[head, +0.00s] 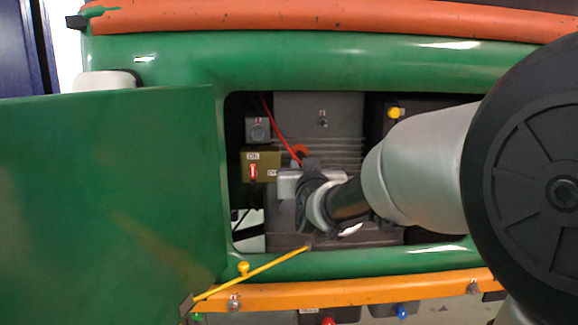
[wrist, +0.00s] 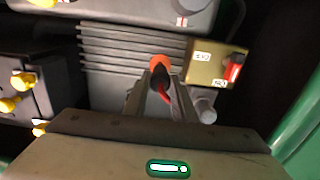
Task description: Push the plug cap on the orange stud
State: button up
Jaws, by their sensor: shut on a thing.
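My gripper (wrist: 160,80) is shut on a small dark plug cap (wrist: 159,75) with a red cable (wrist: 163,97) trailing from it. The orange stud (wrist: 159,61) shows just beyond the cap, in front of the grey finned block. The cap's front end appears to meet the stud, but I cannot tell how far it sits on it. In the head view the orange of the stud (head: 299,149) shows just above my gripper (head: 303,163), and my wrist hides much of that spot.
A brass-coloured switch box (head: 260,165) with a red switch sits left of the stud. A grey finned block (head: 315,125) is behind. Yellow-capped parts (wrist: 22,80) are at the side. The green body rim (head: 330,65) frames the opening, and a yellow rod (head: 265,266) crosses the lower left.

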jog(key=shift+w, duration=1.7)
dwell(2.0)
jog(key=o, duration=1.1)
jog(key=shift+c, duration=0.8)
jog(key=s, duration=0.8)
